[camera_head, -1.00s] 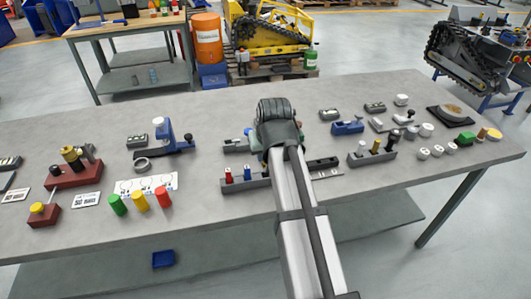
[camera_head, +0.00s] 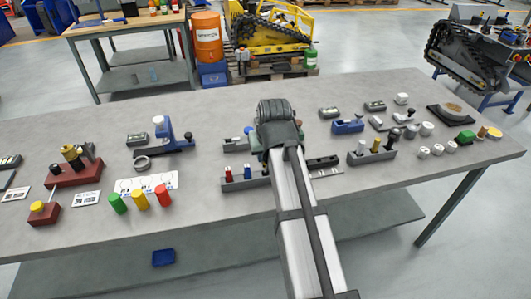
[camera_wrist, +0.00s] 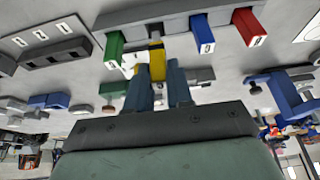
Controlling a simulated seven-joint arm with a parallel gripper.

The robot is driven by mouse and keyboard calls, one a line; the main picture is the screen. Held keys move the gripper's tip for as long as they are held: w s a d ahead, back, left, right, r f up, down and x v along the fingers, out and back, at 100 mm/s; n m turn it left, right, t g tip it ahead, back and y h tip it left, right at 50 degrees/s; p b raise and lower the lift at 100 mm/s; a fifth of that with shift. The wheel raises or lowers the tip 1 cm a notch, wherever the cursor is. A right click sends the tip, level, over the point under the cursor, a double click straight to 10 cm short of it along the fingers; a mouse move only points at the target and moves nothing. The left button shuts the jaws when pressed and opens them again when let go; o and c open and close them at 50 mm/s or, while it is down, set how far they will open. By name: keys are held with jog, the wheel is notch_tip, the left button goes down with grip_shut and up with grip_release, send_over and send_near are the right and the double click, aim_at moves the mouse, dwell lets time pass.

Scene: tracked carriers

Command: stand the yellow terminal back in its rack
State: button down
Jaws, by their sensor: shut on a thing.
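The yellow terminal (camera_wrist: 156,62) shows in the wrist view between the two fingers of my gripper (camera_wrist: 160,88), which is shut on it. Its far end meets or overlaps the long grey rack (camera_wrist: 180,12); I cannot tell whether it sits in its slot. A green terminal (camera_wrist: 115,48) stands on one side of it, with a blue terminal (camera_wrist: 202,35) and a red terminal (camera_wrist: 249,27) on the other. In the head view the rack (camera_head: 256,182) is partly hidden by my arm. The red terminal (camera_head: 228,174) and blue terminal (camera_head: 247,172) stand upright there; the yellow one is hidden.
A grey block with pegs (camera_head: 372,156) stands to the right and a blue clamp-like fixture (camera_head: 175,140) to the left. Green, yellow and red cylinders (camera_head: 140,200) stand at the front left. The table front below the rack is clear apart from my arm.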

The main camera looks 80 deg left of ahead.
aim_at(265, 162)
jog(key=shift+f, duration=1.75)
dwell(1.2)
jog(key=shift+c, duration=2.3)
grip_release()
jog(key=shift+r, duration=0.1)
jog(key=shift+r, duration=3.4)
